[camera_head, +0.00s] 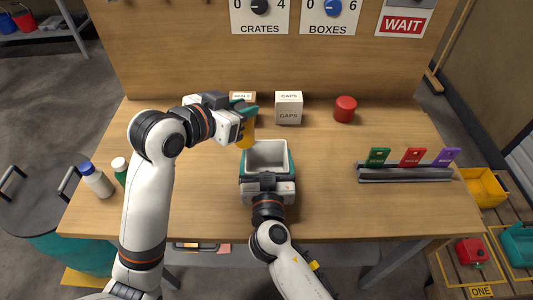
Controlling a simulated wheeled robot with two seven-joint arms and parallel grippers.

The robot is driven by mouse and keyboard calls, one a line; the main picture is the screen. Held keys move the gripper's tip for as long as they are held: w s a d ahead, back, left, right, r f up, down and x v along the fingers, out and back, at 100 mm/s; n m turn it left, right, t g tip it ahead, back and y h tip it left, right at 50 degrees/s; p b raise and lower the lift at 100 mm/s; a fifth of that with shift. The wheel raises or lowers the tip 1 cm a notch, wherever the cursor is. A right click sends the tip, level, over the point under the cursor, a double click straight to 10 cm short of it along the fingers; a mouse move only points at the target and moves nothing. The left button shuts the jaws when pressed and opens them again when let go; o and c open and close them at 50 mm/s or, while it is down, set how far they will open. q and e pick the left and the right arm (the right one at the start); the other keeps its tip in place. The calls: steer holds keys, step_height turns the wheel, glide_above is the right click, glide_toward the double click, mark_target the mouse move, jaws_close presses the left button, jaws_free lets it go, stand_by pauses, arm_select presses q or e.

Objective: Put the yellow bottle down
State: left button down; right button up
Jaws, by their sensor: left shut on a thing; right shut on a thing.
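The yellow bottle (247,136) is in my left gripper (244,112), whose teal fingers are shut on it. The bottle is beside the upper left corner of a white open-topped container (268,147), and the gripper partly hides it. I cannot tell whether its base touches the table. My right gripper (267,172) is shut on the container from the near side, with a teal finger on each side of it. The container looks empty.
The wooden table (350,210) holds a CAPS box (288,108), a SEALS box (242,97), a red cylinder (345,109) and a rack (404,172) with coloured cards. The right front is clear.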

arm_select(q)
steer(key=s+d+m+g+h, duration=0.1)
steer(key=d+m+g+h, duration=0.2)
steer(key=d+m+g, duration=0.1)
steer(key=m+g+h, duration=0.1)
steer(key=m, duration=0.1)
glide_toward(286, 149)
steer(key=x, duration=0.4)
steer(key=shift+w+d+f, duration=0.1)
steer(key=shift+w+d, duration=0.1)
steer(key=shift+w, duration=0.05)
steer(key=shift+f, duration=0.1)
steer(key=c, duration=1.1)
jaws_free()
steer(key=shift+c, duration=0.2)
